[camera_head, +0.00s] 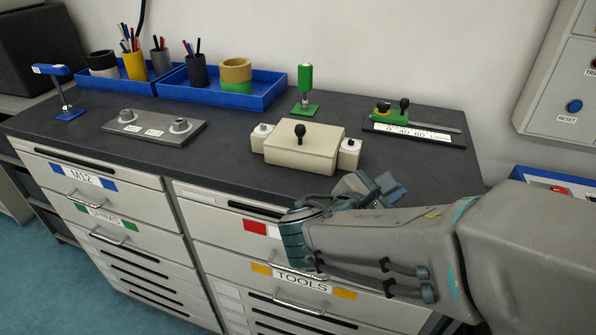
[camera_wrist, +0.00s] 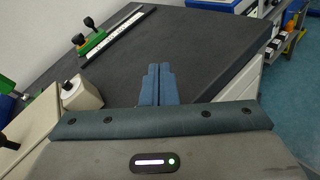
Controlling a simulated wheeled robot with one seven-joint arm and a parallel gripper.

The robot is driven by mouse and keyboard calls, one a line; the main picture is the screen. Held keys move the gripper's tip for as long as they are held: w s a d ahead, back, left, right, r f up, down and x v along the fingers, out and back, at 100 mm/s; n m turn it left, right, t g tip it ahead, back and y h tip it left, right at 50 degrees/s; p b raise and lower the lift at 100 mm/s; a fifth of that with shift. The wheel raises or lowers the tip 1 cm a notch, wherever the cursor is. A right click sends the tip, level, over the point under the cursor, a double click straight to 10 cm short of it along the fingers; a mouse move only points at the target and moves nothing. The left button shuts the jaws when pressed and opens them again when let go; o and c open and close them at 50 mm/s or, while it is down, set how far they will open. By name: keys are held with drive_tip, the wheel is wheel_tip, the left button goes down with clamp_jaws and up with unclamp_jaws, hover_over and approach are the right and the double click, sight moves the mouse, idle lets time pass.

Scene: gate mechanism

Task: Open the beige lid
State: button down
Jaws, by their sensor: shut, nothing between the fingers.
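The beige lid (camera_head: 302,142) is the top of a beige box on the dark worktop, with a black knob (camera_head: 300,129) standing on it. It looks closed.
A green slider with a scale (camera_head: 411,126) lies behind right of the box. A green post (camera_head: 305,90) stands behind it. A grey plate with two knobs (camera_head: 153,127) lies left. Blue trays (camera_head: 222,92) hold cups and pens. Drawers (camera_head: 100,205) are below.

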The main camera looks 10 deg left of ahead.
sight(299, 137)
drive_tip(key=a+n+t+y, duration=0.1)
drive_tip(key=a+n, duration=0.1)
drive_tip(key=a, duration=0.1)
drive_tip(key=a+f+n+t+y+b, duration=0.1)
drive_tip(key=a+n+t, duration=0.1)
drive_tip(key=a, duration=0.2)
drive_tip(key=a+n+t+y+b, duration=0.1)
drive_tip(key=a+n, duration=0.1)
drive_tip(key=a, duration=0.1)
drive_tip(key=shift+w+a+f+t+y, duration=0.2)
drive_tip(key=shift+t+y, duration=0.1)
drive_tip(key=shift+t, duration=0.1)
drive_tip(key=s+a+n+t+y+b, duration=0.25)
drive_tip(key=a+n+y, duration=0.3)
drive_tip(key=a, duration=0.35)
drive_tip(key=shift+t, duration=0.25)
drive_tip(key=w, duration=0.3)
drive_tip(key=w+r+p, duration=0.1)
drive_tip(key=w, duration=0.2)
drive_tip(key=w+r, duration=0.1)
drive_tip(key=w, duration=0.2)
drive_tip(key=shift+w+r, duration=0.1)
drive_tip(key=shift+w, duration=0.2)
drive_tip(key=shift+p, duration=0.3)
drive_tip(key=shift+a+r+n+p, duration=0.1)
drive_tip(key=shift+r+n+p, duration=0.15)
drive_tip(key=shift+r+p, duration=0.2)
drive_tip(key=shift+p, duration=0.3)
